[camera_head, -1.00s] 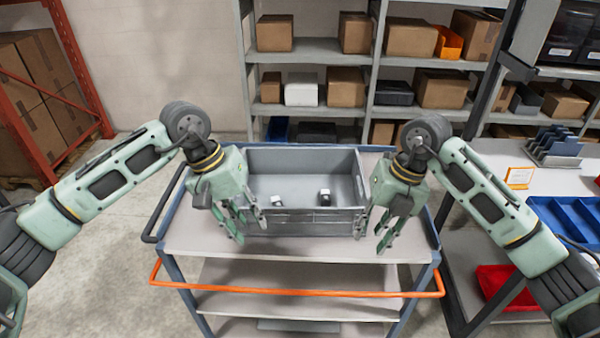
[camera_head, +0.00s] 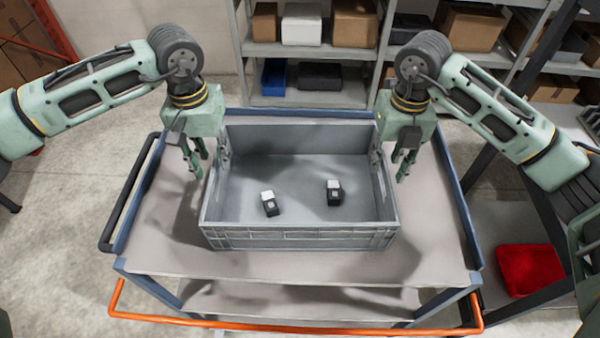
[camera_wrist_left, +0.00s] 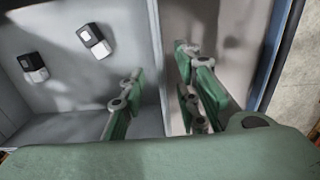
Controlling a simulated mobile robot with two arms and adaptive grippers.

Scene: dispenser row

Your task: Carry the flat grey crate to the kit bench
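The flat grey crate (camera_head: 300,237) sits on the top of a cart, with two small black-and-white items (camera_head: 269,203) (camera_head: 334,193) on its floor. My left gripper (camera_head: 208,165) is open at the crate's left side wall. The left wrist view shows its fingers (camera_wrist_left: 160,88) apart, one inside the crate and one outside, with the crate wall (camera_wrist_left: 157,50) between them. My right gripper (camera_head: 391,165) is open at the right side wall, one finger inside and one outside. Whether any finger touches a wall cannot be told. No kit bench can be clearly identified now.
The cart (camera_head: 290,268) has blue edges, an orange front bar (camera_head: 300,328) and a black handle (camera_head: 128,195) at left. Shelving (camera_head: 345,62) with boxes stands behind. A red bin (camera_head: 530,270) sits on a low shelf at right. Floor shows free at left.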

